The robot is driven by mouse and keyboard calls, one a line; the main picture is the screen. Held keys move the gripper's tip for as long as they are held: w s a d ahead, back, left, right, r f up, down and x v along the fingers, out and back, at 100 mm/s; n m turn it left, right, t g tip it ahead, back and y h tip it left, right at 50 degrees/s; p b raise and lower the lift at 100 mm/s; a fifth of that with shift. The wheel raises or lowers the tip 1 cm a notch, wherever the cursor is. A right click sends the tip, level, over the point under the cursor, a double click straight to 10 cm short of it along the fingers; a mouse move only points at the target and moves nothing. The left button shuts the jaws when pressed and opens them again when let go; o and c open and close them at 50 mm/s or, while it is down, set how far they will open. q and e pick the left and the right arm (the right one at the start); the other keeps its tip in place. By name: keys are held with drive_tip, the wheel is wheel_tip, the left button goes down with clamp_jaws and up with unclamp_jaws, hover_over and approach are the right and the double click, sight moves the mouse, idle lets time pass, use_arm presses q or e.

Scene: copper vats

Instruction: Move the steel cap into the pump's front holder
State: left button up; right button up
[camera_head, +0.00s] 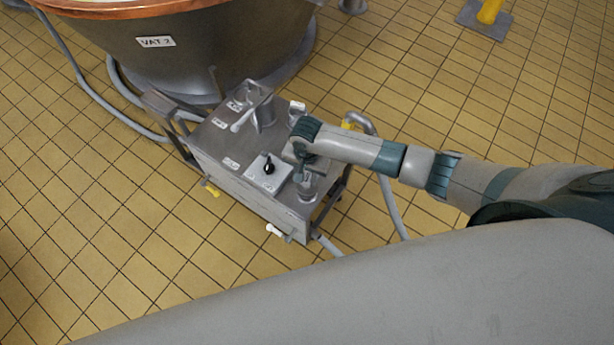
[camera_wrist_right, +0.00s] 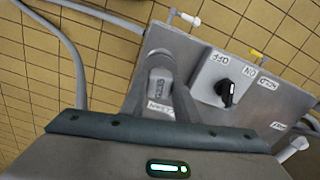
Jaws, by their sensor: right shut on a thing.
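The pump (camera_head: 240,160) is a grey steel box on a cart, standing on the tiled floor beside VAT 2. My right gripper (camera_head: 303,172) is over the pump's near right corner, pointing down and shut on the steel cap. The cap (camera_head: 308,188) looks like a short grey cylinder and is partly hidden by the gripper. It also shows in the right wrist view (camera_wrist_right: 160,78), beside a small label on the pump's top. I cannot tell the front holder apart from the cap and fingers, nor whether the cap touches it. My left gripper is out of view.
A switch box with a black knob (camera_head: 268,168) sits close left of the gripper. A steel fitting with a white-ended lever (camera_head: 262,108) stands at the pump's far end. Grey hoses (camera_head: 392,205) run along the floor. VAT 2 (camera_head: 205,50) stands behind.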

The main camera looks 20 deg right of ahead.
drive_tip(key=shift+f, duration=0.5)
idle(0.7)
drive_tip(key=o, duration=1.3)
drive_tip(key=shift+c, duration=0.2)
wheel_tip(320, 180, up, 17)
drive_tip(key=shift+r+b, duration=0.2)
drive_tip(key=shift+b, duration=0.15)
